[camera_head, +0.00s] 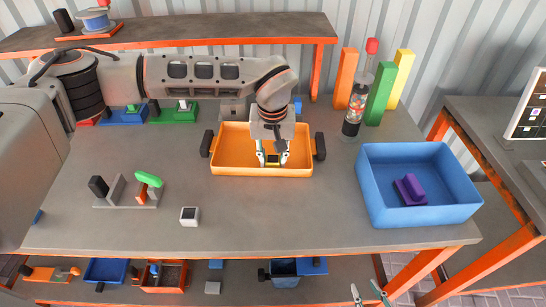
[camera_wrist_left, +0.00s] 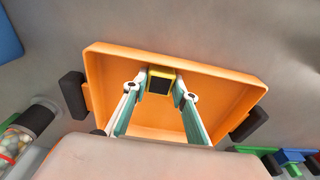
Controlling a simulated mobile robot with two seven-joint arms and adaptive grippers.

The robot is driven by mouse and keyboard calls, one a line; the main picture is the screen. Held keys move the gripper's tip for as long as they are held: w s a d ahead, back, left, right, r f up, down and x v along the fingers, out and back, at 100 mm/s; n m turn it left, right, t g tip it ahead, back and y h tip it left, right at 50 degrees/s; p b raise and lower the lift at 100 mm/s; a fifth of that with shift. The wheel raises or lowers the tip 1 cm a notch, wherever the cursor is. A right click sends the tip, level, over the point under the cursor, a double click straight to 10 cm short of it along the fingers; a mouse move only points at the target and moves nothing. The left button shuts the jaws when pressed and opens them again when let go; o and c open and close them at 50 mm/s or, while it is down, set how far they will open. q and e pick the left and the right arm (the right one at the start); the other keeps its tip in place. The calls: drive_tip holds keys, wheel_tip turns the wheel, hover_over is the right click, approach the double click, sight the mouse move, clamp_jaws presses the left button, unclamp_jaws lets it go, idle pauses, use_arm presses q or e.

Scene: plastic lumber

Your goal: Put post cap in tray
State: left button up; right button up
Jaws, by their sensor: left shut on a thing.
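The post cap (camera_head: 272,159) is a small yellow square piece with a dark open face. My left gripper (camera_head: 271,158) is shut on it, a finger on either side. In the left wrist view the post cap (camera_wrist_left: 160,80) sits between the two fingertips. The tray (camera_head: 225,166) is orange, with a black handle at each end. The gripper and cap are over the tray's inside; whether the cap touches the tray floor I cannot tell. The tray also fills the middle of the left wrist view (camera_wrist_left: 225,95). My right gripper (camera_head: 369,293) shows only its fingertips, apart, at the bottom edge.
A white piece with a dark face (camera_head: 190,216) lies on the table's front left. A blue bin (camera_head: 445,205) holding a purple part (camera_head: 410,190) stands right. A grey fixture (camera_head: 110,195) is at left. Coloured posts (camera_head: 380,93) and a clear cylinder (camera_head: 357,95) stand behind.

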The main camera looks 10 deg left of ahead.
sight(273, 163)
use_arm(q)
drive_tip(key=shift+f, duration=0.1)
drive_tip(key=o, duration=1.1)
drive_tip(key=shift+c, duration=0.2)
wheel_tip(273, 163, up, 12)
drive_tip(key=s, duration=0.1)
drive_tip(key=shift+s, duration=0.25)
drive_tip(key=shift+d, duration=0.1)
